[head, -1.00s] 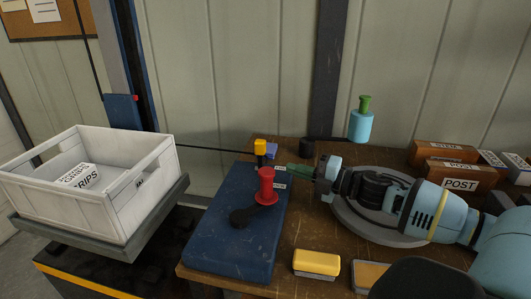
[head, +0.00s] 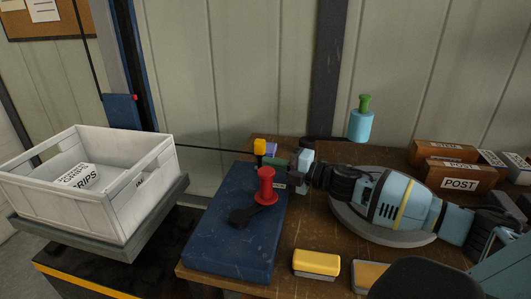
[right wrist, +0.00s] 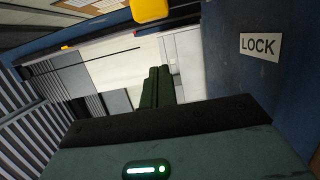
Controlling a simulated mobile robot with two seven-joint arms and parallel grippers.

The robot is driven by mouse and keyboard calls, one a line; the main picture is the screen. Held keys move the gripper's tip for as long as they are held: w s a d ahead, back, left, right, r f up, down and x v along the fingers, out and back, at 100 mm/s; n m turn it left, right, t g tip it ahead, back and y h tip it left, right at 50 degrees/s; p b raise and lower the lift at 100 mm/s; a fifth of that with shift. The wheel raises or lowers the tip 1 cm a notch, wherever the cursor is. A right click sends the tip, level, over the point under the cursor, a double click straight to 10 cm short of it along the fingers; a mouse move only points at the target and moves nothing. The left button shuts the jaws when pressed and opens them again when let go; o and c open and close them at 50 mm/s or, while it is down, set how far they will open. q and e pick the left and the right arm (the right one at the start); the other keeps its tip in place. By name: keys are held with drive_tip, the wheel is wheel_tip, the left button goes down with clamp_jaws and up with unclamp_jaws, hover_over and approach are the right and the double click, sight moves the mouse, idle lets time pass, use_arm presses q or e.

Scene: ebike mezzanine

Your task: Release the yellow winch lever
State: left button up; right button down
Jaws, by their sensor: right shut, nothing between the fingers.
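The yellow winch lever (head: 259,147) has a yellow knob on a dark stem and stands at the far end of the blue winch housing (head: 228,240). Its yellow knob also shows at the top edge of the right wrist view (right wrist: 150,8). My right gripper (head: 270,162) is shut and empty, just right of the lever's stem and below knob height. Its green fingers are together in the right wrist view (right wrist: 157,88), with the knob beyond their tips. I cannot tell whether they touch the stem. My left gripper is out of view.
A red crank handle (head: 265,184) stands on the housing, in front of the lever. A LOCK label (right wrist: 261,46) is on the blue surface. A white crate (head: 150,205) sits at left on a platform. A teal bottle (head: 360,126) stands behind my right arm.

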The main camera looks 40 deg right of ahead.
sight(260, 155)
drive_tip(key=shift+w+a+r, duration=0.15)
drive_tip(key=shift+w+a, duration=0.1)
drive_tip(key=shift+w, duration=0.25)
drive_tip(key=shift+x, duration=0.95)
drive_tip(key=shift+w+d, duration=0.9)
drive_tip(key=shift+w, duration=0.1)
drive_tip(key=shift+w+d, duration=0.4)
drive_tip(key=shift+d, duration=0.1)
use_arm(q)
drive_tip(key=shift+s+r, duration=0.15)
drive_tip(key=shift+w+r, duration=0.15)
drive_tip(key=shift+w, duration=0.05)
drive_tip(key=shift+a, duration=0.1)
use_arm(e)
drive_tip(key=shift+d, duration=0.2)
